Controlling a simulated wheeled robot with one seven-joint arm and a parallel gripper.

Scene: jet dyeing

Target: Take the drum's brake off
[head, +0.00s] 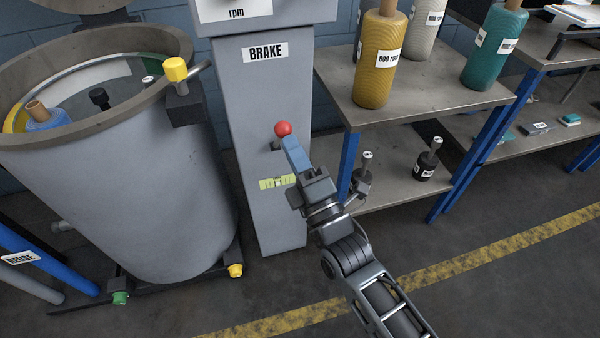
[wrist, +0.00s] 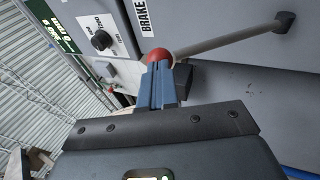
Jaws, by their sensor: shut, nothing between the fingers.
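The brake lever has a red ball knob (head: 283,128) on the front of a grey column (head: 262,205), under a BRAKE label (head: 265,53). In the wrist view the red knob (wrist: 157,56) is partly hidden by my fingers, and its grey rod (wrist: 230,38) runs right to a dark pivot (wrist: 285,21). My gripper (head: 288,141) has its blue fingers shut and empty, with the tips right at the knob. I cannot tell whether they touch it. The fingers also show in the wrist view (wrist: 158,78).
A large grey drum-like tub (head: 110,190) with a yellow-capped clamp (head: 176,70) stands left of the column. A shelf table (head: 420,97) with yarn cones stands close on the right. Open floor lies in front.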

